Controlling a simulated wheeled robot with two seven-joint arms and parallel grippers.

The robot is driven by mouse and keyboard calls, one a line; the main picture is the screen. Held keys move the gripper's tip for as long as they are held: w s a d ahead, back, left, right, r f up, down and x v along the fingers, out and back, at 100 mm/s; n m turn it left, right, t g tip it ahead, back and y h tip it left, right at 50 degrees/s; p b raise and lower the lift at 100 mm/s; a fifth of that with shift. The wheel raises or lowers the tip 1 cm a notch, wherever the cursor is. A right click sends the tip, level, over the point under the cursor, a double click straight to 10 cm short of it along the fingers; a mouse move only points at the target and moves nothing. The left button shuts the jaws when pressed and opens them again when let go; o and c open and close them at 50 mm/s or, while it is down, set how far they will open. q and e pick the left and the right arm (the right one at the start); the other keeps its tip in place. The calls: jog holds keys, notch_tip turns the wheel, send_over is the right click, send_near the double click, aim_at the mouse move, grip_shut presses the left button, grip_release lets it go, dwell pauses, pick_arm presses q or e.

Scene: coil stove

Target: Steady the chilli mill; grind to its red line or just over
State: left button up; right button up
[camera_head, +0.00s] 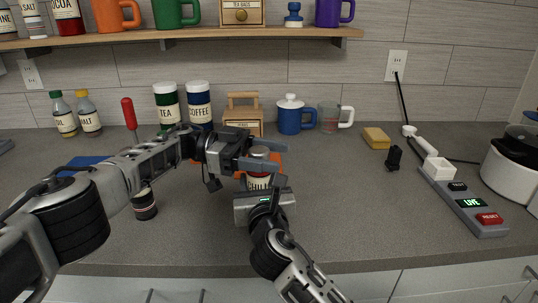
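The chilli mill (258,182) stands upright on the counter in the middle, its top between my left gripper's fingers and its lower body behind my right gripper. Only part of its pale label and its top shows; I cannot make out the red line. My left gripper (262,155) comes in from the left with its fingers apart, one behind and one in front of the mill's top. My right gripper (261,189) is low at the front of the mill, a fingertip showing at each side. I cannot tell whether it touches the mill.
An orange mat (276,159) lies behind the mill. A dark jar (145,206) stands left, below my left arm. Canisters (199,103), a wooden box (243,118), a blue pot (290,117) and a glass jug (329,118) line the back. A switch box (467,205) lies right; the front-right counter is clear.

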pick_arm(q)
notch_tip(320, 180, up, 10)
jog(key=shift+r, duration=0.1)
dwell(0.6)
